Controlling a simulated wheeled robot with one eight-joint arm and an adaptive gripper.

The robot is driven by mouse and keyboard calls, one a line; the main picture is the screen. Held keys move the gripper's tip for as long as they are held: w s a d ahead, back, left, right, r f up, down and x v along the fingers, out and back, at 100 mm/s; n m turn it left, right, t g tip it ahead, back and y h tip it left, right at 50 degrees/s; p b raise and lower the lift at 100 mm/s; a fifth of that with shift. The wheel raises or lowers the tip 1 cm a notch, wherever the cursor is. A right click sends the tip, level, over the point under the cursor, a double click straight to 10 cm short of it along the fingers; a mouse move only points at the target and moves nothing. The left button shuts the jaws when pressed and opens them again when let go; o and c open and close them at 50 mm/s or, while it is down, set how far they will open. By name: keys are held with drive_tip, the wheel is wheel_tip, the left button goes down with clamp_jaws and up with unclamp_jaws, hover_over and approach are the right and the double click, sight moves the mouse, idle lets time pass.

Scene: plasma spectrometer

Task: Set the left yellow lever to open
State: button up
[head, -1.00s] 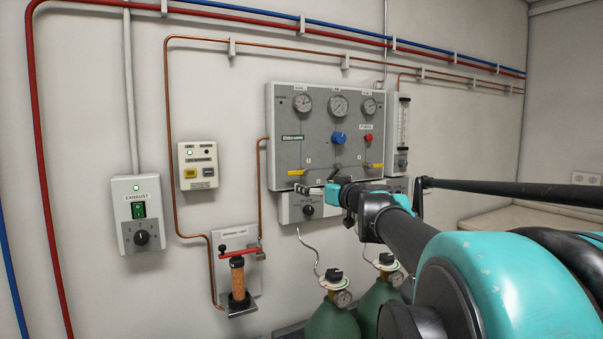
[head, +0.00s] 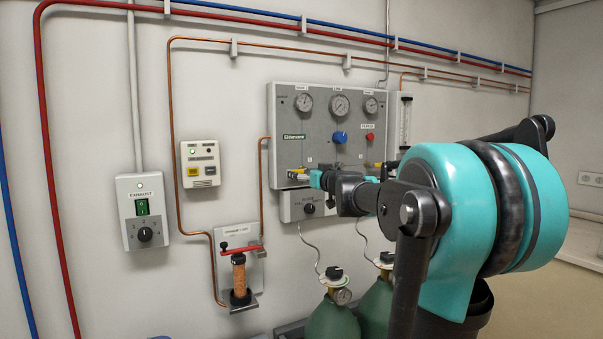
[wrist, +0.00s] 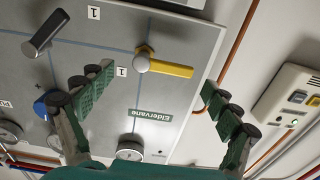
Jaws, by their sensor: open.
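The left yellow lever (wrist: 168,68) is on the grey gauge panel (wrist: 165,100), marked with a "1" label. In the wrist view, which is turned nearly upside down, its handle runs roughly level from a pale round hub. My gripper (wrist: 158,82) is open, with one finger to the left of the hub and the other to the right of the handle's end. The lever lies between the fingers in that view; I see no contact. In the head view my gripper (head: 306,178) is at the panel's lower left and mostly covers this lever.
A dark lever (wrist: 45,32) and a blue knob (head: 339,138) are also on the panel. The right yellow lever (head: 379,165) shows just above my arm. A copper pipe (head: 262,160) runs left of the panel. Green gas cylinders (head: 333,318) stand below.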

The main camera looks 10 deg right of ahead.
sight(299, 171)
drive_tip(key=shift+x, duration=2.15)
drive_tip(key=shift+a, duration=0.25)
drive_tip(key=shift+c, duration=0.2)
drive_tip(key=c, duration=1.6)
